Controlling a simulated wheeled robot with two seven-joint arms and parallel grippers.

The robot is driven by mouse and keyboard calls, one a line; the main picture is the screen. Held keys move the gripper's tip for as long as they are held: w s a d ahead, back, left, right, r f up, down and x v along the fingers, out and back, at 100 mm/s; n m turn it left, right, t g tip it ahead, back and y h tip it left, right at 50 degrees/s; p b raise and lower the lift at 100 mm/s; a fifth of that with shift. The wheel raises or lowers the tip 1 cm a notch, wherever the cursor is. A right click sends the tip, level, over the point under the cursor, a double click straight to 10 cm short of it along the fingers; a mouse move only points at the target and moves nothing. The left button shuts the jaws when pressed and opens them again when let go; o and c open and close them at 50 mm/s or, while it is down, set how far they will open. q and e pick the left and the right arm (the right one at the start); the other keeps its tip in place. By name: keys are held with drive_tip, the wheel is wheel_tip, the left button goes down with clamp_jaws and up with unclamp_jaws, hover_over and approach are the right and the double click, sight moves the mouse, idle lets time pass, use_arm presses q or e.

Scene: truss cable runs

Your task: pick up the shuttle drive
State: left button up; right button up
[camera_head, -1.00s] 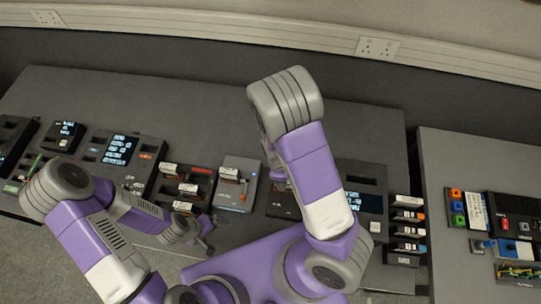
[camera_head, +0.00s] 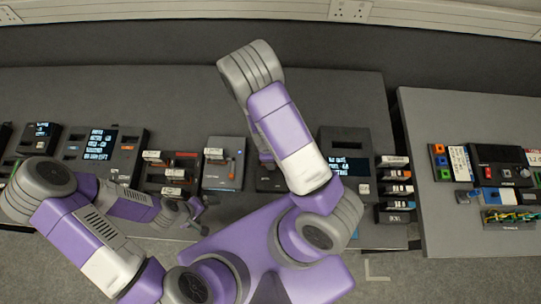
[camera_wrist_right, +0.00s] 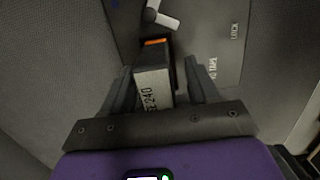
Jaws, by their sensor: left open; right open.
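In the right wrist view a narrow grey block with a white label ending in "240" (camera_wrist_right: 153,88) and an orange end stands between the fingers of my right gripper (camera_wrist_right: 160,82). It looks like the shuttle drive, but its full label is not readable. The right gripper is open, one finger on each side of it; contact cannot be told. In the head view my right forearm hides that gripper. Several white-labelled drives stand on the bench, one in a light grey dock (camera_head: 232,178). My left gripper (camera_head: 196,214) is open and empty near the bench's front edge.
A dark rack (camera_head: 185,160) holds several labelled drives left of the dock. A display unit (camera_head: 347,150) and a stack of labelled modules (camera_head: 396,187) stand to the right. A second bench (camera_head: 430,115) carries coloured parts. The back of the main bench (camera_head: 130,90) is clear.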

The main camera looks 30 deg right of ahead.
clamp_jaws()
